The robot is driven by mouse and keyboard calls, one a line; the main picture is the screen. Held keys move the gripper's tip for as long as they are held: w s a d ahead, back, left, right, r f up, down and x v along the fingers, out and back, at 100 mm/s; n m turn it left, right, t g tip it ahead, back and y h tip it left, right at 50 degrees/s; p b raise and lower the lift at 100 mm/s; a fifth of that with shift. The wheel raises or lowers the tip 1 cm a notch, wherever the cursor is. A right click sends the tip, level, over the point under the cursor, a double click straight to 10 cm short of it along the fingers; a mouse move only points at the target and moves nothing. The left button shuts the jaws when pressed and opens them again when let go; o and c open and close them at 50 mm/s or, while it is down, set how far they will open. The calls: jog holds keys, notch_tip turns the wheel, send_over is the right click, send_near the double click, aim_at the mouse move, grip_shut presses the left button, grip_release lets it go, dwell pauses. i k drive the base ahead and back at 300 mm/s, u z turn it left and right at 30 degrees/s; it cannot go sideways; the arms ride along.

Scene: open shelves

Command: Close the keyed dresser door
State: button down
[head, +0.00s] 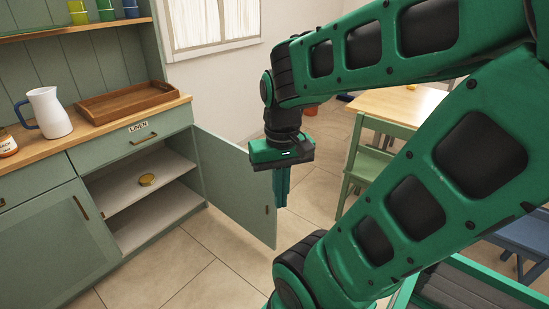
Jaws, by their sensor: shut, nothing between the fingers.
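The green dresser (65,168) stands at the left with a wooden top. Its right-hand door (232,182) is open, swung out to the right, and shows the inside of the cupboard. A small keyhole or key-like mark shows near the door's free edge, too small to tell. My gripper (281,204) points down just right of the door's free edge, with its fingers shut and empty. I cannot tell whether it touches the door. My arm covers much of the right side.
A white jug (49,114) and wooden tray (126,102) stand on top. A green chair (368,166) and table (398,104) are behind my arm. Tiled floor before the cupboard is clear.

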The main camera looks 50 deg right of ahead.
aim_at(232, 184)
jog(key=k, duration=1)
jog(key=z, duration=0.4)
jog(key=i, duration=0.5)
jog(key=z, duration=0.6)
jog(key=i, duration=0.9)
jog(key=u, duration=0.45)
jog(key=i, duration=0.7)
jog(key=u, duration=0.5)
